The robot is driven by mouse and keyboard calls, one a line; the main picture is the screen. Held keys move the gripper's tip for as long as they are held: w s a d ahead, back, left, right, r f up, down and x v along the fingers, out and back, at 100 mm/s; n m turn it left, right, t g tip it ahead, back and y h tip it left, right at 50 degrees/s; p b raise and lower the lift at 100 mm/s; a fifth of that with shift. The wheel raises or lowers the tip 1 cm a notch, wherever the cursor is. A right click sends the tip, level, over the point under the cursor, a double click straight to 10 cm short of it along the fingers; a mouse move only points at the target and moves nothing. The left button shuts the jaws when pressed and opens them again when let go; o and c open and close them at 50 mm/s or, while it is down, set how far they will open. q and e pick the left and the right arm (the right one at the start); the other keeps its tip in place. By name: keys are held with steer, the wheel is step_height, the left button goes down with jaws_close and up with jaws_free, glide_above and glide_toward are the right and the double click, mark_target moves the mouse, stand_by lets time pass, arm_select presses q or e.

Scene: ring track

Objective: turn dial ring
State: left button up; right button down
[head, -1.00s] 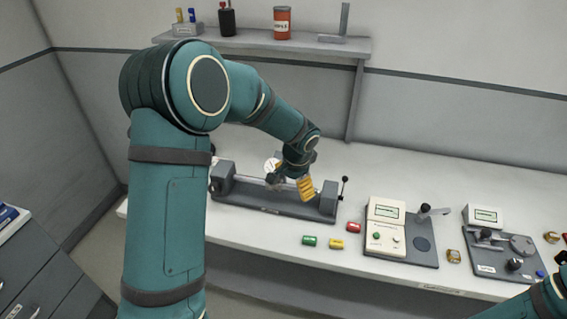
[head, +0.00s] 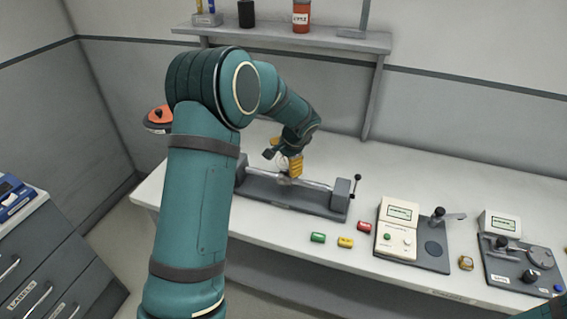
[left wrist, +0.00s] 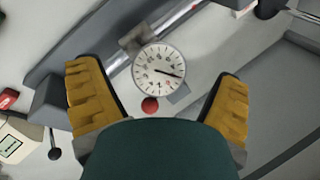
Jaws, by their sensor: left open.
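The dial (left wrist: 158,67) has a round white face with a black pointer and a thin rim. In the left wrist view it lies between my two yellow fingers, nearer the left one, and appears apart from both. A red ball knob (left wrist: 150,104) is just below it. In the head view my left gripper (head: 288,165) is over the middle of the grey bench fixture (head: 320,202) with the rail, and the dial cannot be made out there. My left gripper also shows in the left wrist view (left wrist: 157,95), open and empty. My right gripper is out of view.
Two instrument stations (head: 410,245) (head: 512,262) stand to the right. A shelf (head: 290,38) hangs above the bench. A drawer cabinet (head: 40,255) is at left.

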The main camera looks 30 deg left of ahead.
mark_target(285, 161)
arm_select(q)
steer(key=shift+x, duration=1.25)
steer(key=c, duration=1.2)
steer(key=n+h, duration=0.1)
steer(key=n, duration=0.2)
steer(key=shift+g+h, duration=0.3)
steer(key=shift+d+n+h+p, duration=0.1)
steer(key=shift+n+h+p, duration=0.5)
steer(key=shift+n, duration=1)
